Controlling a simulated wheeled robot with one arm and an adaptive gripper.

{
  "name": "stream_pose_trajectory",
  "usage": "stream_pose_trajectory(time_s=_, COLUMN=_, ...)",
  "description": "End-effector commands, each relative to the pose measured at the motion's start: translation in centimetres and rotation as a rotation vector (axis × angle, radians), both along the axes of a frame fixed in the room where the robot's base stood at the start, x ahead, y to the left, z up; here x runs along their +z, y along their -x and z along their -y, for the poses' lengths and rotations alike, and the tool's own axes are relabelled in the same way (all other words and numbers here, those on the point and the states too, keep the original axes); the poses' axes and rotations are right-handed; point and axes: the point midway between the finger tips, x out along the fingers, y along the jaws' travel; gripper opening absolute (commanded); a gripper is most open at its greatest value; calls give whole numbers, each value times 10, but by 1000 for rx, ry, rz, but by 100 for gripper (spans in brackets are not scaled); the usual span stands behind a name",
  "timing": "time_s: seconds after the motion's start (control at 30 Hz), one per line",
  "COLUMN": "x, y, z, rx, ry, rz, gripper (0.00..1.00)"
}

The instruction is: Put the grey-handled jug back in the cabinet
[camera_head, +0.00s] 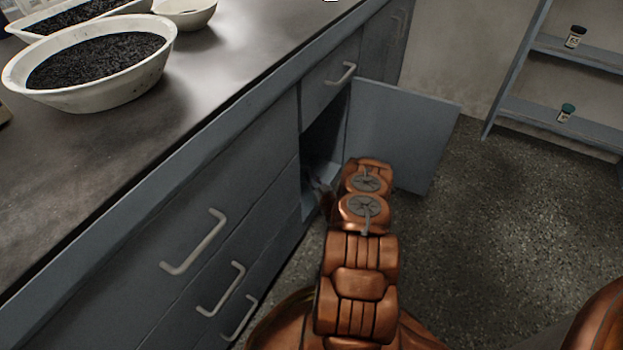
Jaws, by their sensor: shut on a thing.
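The cabinet (312,207) under the counter is open, with its blue-grey door (398,135) swung out to the right. My gripper (320,186) is at the cabinet's opening, at the far end of my copper-coloured arm. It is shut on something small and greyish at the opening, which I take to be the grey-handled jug. The jug's shape cannot be made out, as the arm and the dark interior hide most of it. I cannot tell whether it touches the cabinet floor.
A closed drawer (328,88) is above the opening. Drawers with protruding handles (195,243) line the front at left. White bowls of dark grains, one large (95,92), stand on the counter (215,75). Shelves (560,120) with small jars stand at right. The floor (500,230) between is clear.

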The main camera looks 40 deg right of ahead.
Motion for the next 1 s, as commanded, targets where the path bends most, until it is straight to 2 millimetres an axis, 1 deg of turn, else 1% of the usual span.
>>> stream_pose_trajectory(time_s=0.2, x=-2, y=0, z=0, rx=0, ry=0, rz=1, gripper=0)
stream_pose_trajectory(time_s=0.23, x=-2, y=0, z=0, rx=0, ry=0, rz=1, gripper=13)
stream_pose_trajectory(time_s=0.47, x=-2, y=0, z=0, rx=0, ry=0, rz=0, gripper=37)
stream_pose_trajectory(time_s=0.87, x=0, y=0, z=0, rx=0, ry=-1, rz=-1, gripper=37)
stream_pose_trajectory(time_s=1.0, x=1, y=18, z=-5, rx=-2, ry=-6, rz=-5, gripper=37)
